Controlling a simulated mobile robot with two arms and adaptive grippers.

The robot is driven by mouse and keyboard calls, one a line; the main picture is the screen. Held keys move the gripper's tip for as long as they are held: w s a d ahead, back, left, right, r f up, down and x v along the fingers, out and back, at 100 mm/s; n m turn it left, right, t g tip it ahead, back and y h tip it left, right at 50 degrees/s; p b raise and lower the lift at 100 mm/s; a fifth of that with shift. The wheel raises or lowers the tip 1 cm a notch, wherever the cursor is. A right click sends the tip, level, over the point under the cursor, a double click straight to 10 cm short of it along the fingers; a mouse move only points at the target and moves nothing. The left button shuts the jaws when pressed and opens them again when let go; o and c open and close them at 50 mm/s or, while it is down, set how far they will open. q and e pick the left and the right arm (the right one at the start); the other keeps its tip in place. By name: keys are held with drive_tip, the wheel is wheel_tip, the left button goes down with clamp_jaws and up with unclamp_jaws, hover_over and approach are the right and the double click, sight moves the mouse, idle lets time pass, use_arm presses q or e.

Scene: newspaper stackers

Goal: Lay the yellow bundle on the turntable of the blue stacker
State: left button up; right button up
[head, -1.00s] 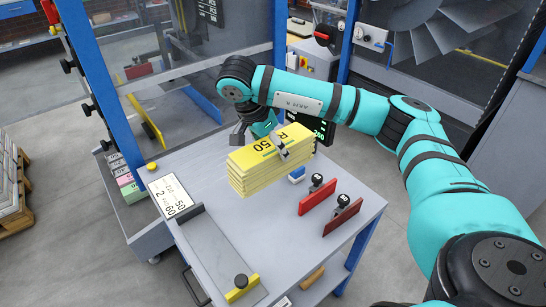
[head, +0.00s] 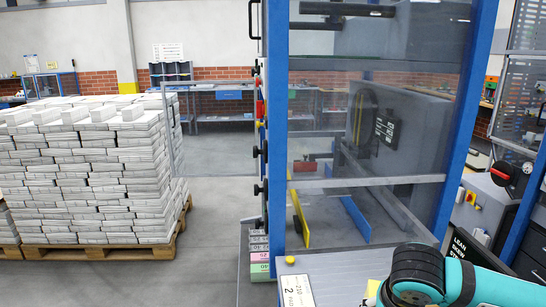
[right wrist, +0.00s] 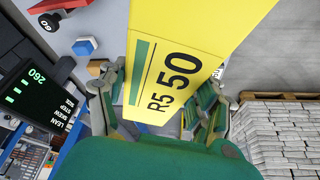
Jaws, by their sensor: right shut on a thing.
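The yellow bundle (right wrist: 190,35), marked R5 50, fills the top middle of the right wrist view. My right gripper (right wrist: 155,108) is shut on it, with one finger on each side. In the head view my right arm enters at the bottom right, and only a small yellow patch (head: 373,288) shows beside it; the gripper there is hidden or out of frame. A blue-framed machine (head: 277,150) with clear panels stands in the middle of the head view. A yellow plate and a blue plate stand inside it. I cannot make out a turntable. My left gripper is not in view.
The grey table (head: 340,270) with a 50/210 card (head: 297,291) lies in front of the blue-framed machine. A pallet (head: 100,252) of stacked grey bundles stands at the left. Open floor (head: 215,215) lies between pallet and machine. A lit display (right wrist: 35,85) is near the gripper.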

drive_tip(key=shift+s+a+n+t+y, duration=0.15)
drive_tip(key=shift+s+a+n+y, duration=0.15)
drive_tip(key=shift+s+a+n, duration=0.4)
drive_tip(key=shift+s+a+n+t+y, duration=0.15)
drive_tip(key=shift+s+a+n+y, duration=0.2)
drive_tip(key=shift+a+n, duration=0.5)
drive_tip(key=shift+d, duration=0.15)
